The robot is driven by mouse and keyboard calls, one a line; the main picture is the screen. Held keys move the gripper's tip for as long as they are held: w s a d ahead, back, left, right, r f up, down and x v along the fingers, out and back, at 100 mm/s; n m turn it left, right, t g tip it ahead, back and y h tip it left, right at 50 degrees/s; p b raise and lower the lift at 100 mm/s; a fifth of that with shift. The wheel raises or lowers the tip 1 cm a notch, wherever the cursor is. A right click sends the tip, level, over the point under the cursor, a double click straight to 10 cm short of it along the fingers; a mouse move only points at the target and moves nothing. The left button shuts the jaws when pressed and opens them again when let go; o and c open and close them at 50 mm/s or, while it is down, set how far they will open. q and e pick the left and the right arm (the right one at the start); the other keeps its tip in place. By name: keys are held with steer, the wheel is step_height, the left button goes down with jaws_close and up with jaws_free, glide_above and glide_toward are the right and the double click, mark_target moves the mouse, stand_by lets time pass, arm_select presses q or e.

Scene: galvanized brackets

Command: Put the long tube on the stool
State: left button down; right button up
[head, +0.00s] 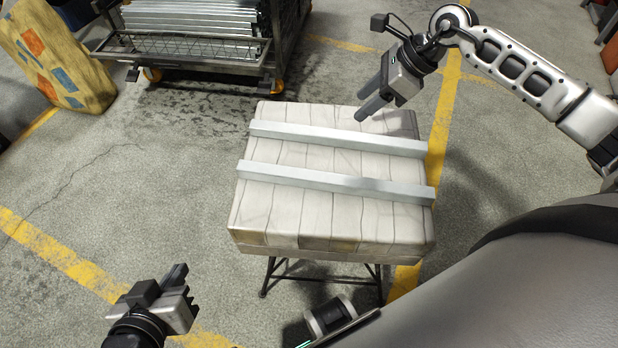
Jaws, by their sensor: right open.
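Two long pale metal tubes lie side by side across a stool (330,225) with a light, wrapped-looking top and dark legs. The far tube (335,138) and the near tube (335,182) run roughly parallel, with a gap between them. Both rest on the top, their right ends close to its right edge. My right gripper (361,106) is open and empty, near the stool's far right edge, beyond the far tube. My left gripper (186,286) is at the lower left, apart from the stool and tubes; its finger opening is unclear from this angle.
A dark wire cart (190,60) on orange castors, loaded with several metal bars, stands behind the stool. A patterned tan block (55,55) is at the upper left. Grey concrete floor with yellow lines is open left of the stool.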

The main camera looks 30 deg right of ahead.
steer(key=s+a+r+m+t+y, duration=0.15)
steer(key=a+m+t+y, duration=0.3)
steer(key=a+m, duration=0.45)
steer(key=a+r+m+t+y, duration=0.3)
steer(key=a+m+t+y, duration=0.15)
steer(key=a+m, duration=0.45)
steer(key=s+f+m+h, duration=0.1)
steer(key=f+m+h, duration=0.2)
steer(key=m, duration=0.3)
steer(key=s+f+m+t+h, duration=0.1)
steer(key=s+f+m+h, duration=0.1)
steer(key=m, duration=0.5)
steer(key=s+f+m+h, duration=0.1)
steer(key=f+m+h, duration=0.4)
steer(key=m, duration=0.2)
steer(key=shift+s+a, duration=0.25)
steer(key=shift+s, duration=0.05)
steer(key=s+a+f+m+g, duration=0.1)
steer(key=s+m, duration=0.1)
steer(key=s+a+f+m+g, duration=0.1)
steer(key=s+a+f+m, duration=0.1)
steer(key=s+a+f+m+g, duration=0.1)
steer(key=s+f+g, duration=0.1)
steer(key=s, duration=0.1)
steer(key=shift+a+m+y, duration=0.25)
steer(key=shift+m+y, duration=0.05)
steer(key=shift+m, duration=0.1)
steer(key=shift+r, duration=0.15)
